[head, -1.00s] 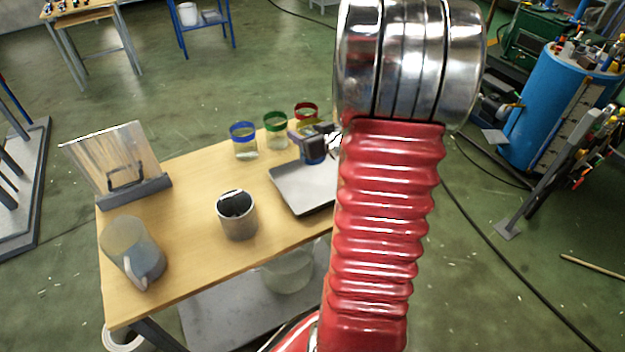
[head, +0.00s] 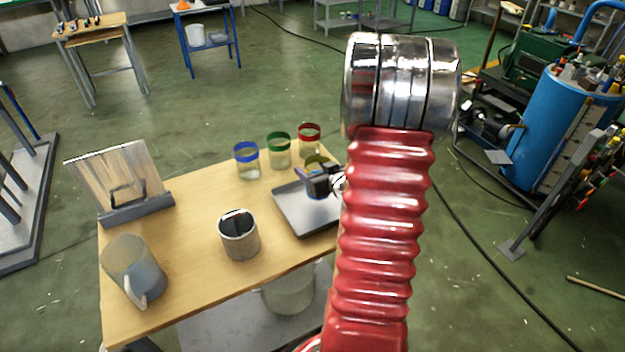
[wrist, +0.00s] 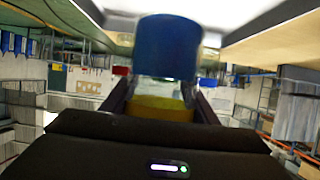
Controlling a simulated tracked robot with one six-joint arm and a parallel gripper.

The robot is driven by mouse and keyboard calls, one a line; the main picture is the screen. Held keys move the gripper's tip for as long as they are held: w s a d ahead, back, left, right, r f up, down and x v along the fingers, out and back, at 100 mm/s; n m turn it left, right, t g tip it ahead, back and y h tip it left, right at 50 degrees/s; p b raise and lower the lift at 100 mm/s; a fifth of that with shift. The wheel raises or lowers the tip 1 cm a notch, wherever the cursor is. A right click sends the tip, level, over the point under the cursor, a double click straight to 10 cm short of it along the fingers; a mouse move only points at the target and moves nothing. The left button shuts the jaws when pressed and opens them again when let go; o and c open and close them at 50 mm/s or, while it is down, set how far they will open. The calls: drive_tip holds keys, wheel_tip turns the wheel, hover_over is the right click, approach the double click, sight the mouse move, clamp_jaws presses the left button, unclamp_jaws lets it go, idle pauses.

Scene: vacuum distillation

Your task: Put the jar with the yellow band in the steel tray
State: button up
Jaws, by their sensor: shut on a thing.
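My gripper (head: 318,183) is shut on the yellow-banded jar (head: 315,160). In the head view the jar's yellow rim shows just behind the gripper, and the gripper and arm hide most of its body. In the wrist view the yellow band (wrist: 160,108) sits between the two fingers. The grey steel tray (head: 296,222) lies on the table, its right part hidden by my arm. The gripper and jar appear over the tray's back part. I cannot tell how high the jar is above it.
Jars with blue (head: 246,147), green (head: 279,136) and red (head: 308,127) bands stand behind the tray. A metal cup (head: 240,243), a jug (head: 128,262) and a clear panel on a stand (head: 135,212) are on the wooden table (head: 190,265). A large blue round thing (wrist: 168,45) fills the upper wrist view.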

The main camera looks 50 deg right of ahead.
drive_tip(key=shift+f, duration=0.1)
drive_tip(key=shift+f, duration=1.95)
drive_tip(key=shift+f, duration=0.1)
drive_tip(key=o, duration=1.5)
drive_tip(key=v, duration=1.2)
drive_tip(key=shift+d, duration=0.1)
